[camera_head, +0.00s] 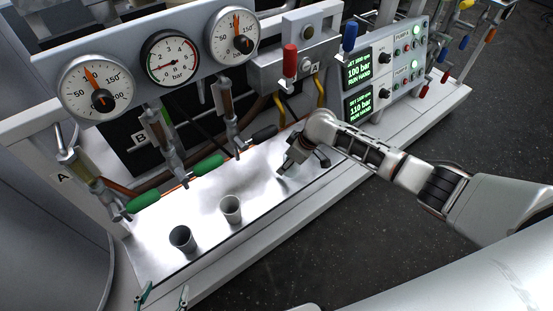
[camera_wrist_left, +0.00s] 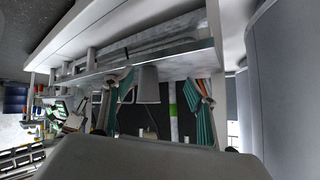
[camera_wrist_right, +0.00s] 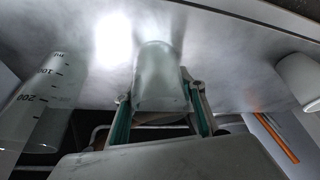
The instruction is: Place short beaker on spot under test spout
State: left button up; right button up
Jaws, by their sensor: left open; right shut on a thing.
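My right gripper (camera_head: 302,163) is low over the right part of the bright metal tray. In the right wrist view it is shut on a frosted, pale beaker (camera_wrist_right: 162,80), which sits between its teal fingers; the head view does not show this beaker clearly. My left gripper (camera_head: 162,297) is open at the tray's front left. In the left wrist view a grey beaker (camera_wrist_left: 148,85) shows between its open fingers. Several spouts, one with a black handle (camera_head: 264,133), hang above the tray.
A graduated clear vessel (camera_wrist_right: 40,105) stands left of the held beaker in the right wrist view, and a white cup (camera_wrist_right: 302,78) is at the right. Green handles (camera_head: 143,201) stick out above the tray. Gauges (camera_head: 170,57) and a control panel (camera_head: 385,70) stand behind.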

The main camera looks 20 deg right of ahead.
jog(key=shift+w+a+f+b, duration=0.15)
jog(key=shift+w+a+b, duration=0.45)
jog(key=shift+w+a, duration=0.65)
jog(key=shift+w+a+f, duration=0.15)
jog(key=shift+w+a, duration=0.05)
jog(key=shift+w, duration=0.05)
jog(key=shift+d, duration=0.15)
jog(key=o, duration=1)
jog(key=shift+f, duration=0.1)
pick_arm(q)
jog(key=shift+w+d, duration=0.25)
jog(key=shift+r, duration=0.1)
